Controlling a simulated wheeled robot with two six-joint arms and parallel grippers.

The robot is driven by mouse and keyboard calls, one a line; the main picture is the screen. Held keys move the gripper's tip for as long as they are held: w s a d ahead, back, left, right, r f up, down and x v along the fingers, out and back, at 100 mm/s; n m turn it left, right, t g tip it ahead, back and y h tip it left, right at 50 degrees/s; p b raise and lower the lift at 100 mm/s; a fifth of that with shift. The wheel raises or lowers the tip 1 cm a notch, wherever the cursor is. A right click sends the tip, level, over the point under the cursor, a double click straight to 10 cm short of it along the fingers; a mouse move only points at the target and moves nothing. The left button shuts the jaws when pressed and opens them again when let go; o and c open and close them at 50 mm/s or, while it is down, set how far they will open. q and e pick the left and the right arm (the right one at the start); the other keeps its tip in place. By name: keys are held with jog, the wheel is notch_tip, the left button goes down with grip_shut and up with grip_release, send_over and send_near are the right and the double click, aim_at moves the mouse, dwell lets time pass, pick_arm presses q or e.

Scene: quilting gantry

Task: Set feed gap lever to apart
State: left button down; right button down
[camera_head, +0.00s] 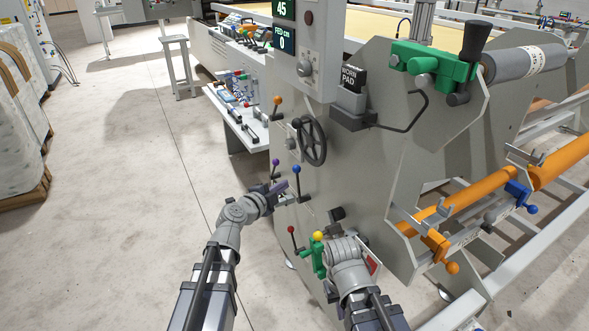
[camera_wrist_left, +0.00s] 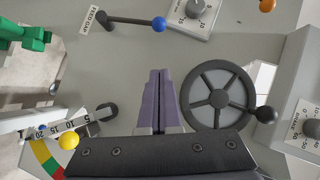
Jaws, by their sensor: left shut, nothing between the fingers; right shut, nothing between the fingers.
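The feed gap lever has a blue knob (camera_head: 296,169) on a dark rod on the machine's grey side panel. In the left wrist view the lever (camera_wrist_left: 135,21) lies nearly level at the top, its pivot beside the FEED GAP label (camera_wrist_left: 97,18) and its knob at the right end. My left gripper (camera_head: 280,187) is just left of and below the blue knob. Its purple fingers (camera_wrist_left: 159,75) are shut and empty, with a visible gap in the picture between tips and knob. My right gripper (camera_head: 346,250) is lower right at the panel; its fingers are hidden behind the wrist.
A black handwheel (camera_head: 312,143) is above the lever. A purple knob (camera_head: 275,162), a red knob (camera_head: 291,229) and a yellow knob (camera_head: 317,236) are nearby. A black hook (camera_head: 408,115) juts out at upper right. Open floor (camera_head: 130,200) lies to the left.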

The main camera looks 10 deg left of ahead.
pick_arm(q)
jog(key=shift+s+m, duration=0.1)
jog(key=shift+m, duration=0.2)
jog(key=b, duration=0.4)
send_over(298, 184)
jog(key=s, duration=0.3)
notch_tip(298, 184, down, 4)
jog(key=shift+s+a+r, duration=0.1)
jog(key=shift+a+r, duration=0.05)
jog(key=shift+a, duration=0.3)
